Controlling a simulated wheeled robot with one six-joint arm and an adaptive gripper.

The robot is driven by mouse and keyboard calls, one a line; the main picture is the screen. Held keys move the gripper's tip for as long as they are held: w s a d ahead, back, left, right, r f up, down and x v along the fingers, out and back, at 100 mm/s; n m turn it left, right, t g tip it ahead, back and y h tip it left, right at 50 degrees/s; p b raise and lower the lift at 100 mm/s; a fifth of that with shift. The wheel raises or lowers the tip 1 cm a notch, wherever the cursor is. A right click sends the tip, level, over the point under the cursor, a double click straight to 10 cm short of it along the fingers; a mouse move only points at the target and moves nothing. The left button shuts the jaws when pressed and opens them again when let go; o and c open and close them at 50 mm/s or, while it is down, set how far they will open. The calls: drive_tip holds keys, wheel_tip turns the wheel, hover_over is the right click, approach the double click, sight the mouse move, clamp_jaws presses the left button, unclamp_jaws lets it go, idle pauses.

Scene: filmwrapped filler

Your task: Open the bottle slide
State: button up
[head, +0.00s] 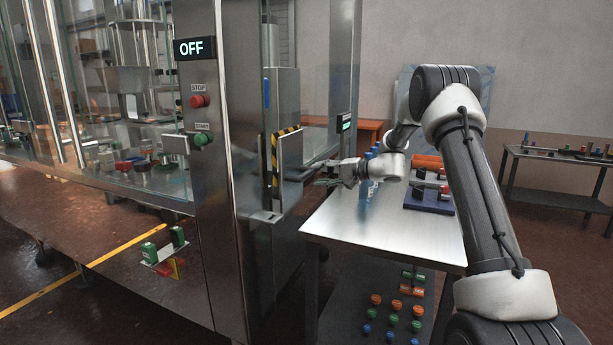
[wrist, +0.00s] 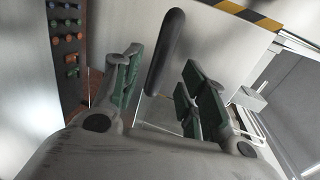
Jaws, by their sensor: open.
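The bottle slide is a pale panel (head: 291,165) with a yellow-and-black striped edge, set in the side of the steel machine. It looks closed against the machine, though I cannot be sure. A dark bar handle (head: 299,173) sticks out from it. My gripper (head: 326,179) is open beside the handle, reaching in from the right. In the wrist view, the dark handle (wrist: 167,50) lies between the two green-padded fingers of my gripper (wrist: 161,62). The fingers stand apart, with gaps on both sides of the bar. The striped panel (wrist: 215,50) is right behind it.
The machine's display (head: 194,48) reads OFF, above a red stop button (head: 199,101) and a green start button (head: 202,139). A steel table (head: 375,222) stands below my arm, with a blue rack (head: 428,202) of coloured parts. Another table (head: 560,160) is at the far right.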

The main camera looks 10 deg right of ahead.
sight(309, 175)
drive_tip(key=x, duration=0.5)
drive_tip(key=shift+w+a+f, duration=0.1)
drive_tip(key=shift+w+a, duration=0.1)
drive_tip(key=shift+a, duration=0.1)
clamp_jaws()
